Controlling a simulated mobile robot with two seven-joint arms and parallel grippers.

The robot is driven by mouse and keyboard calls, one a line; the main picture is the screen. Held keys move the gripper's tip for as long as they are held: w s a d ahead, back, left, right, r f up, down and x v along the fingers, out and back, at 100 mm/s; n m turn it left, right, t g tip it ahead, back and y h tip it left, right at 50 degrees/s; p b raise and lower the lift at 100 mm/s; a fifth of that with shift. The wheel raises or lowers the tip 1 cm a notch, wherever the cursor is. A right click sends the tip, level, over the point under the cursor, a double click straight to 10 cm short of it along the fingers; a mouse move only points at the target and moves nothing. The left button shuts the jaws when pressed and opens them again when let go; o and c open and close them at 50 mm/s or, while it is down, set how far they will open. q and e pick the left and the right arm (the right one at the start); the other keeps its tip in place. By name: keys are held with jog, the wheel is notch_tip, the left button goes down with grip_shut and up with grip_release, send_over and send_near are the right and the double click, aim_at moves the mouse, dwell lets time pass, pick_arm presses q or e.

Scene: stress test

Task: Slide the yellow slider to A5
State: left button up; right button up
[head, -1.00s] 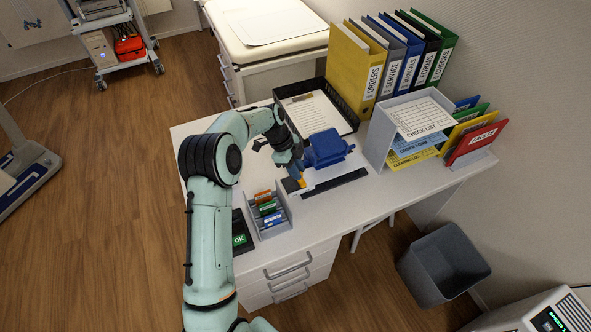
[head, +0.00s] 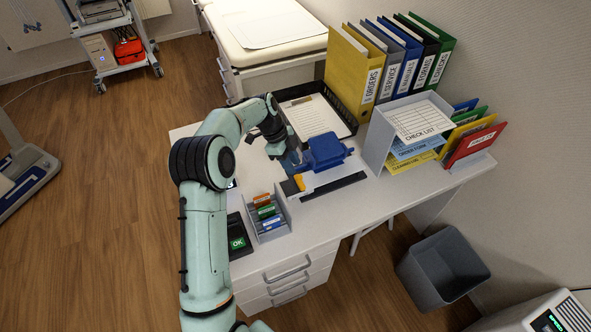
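A small yellow slider (head: 299,182) sits at the left end of a dark bar (head: 335,187) along the front of a blue hole punch (head: 327,151) on the white desk. My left gripper (head: 291,166) is just behind and left of the slider, close to the punch's left side. Its fingers are small and partly blend with the punch, so I cannot tell if they are open or shut, or whether they touch anything. Size markings such as A5 are not readable. My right gripper is not in view.
A grey card box (head: 284,231) and a black terminal with a green OK screen (head: 238,241) stand at the front left. A black paper tray (head: 351,120) is behind the punch. A grey file rack (head: 376,141) and binders (head: 352,77) stand on the right.

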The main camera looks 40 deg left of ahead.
pick_arm(q)
jog(key=v, duration=0.9)
jog(key=shift+p, duration=0.4)
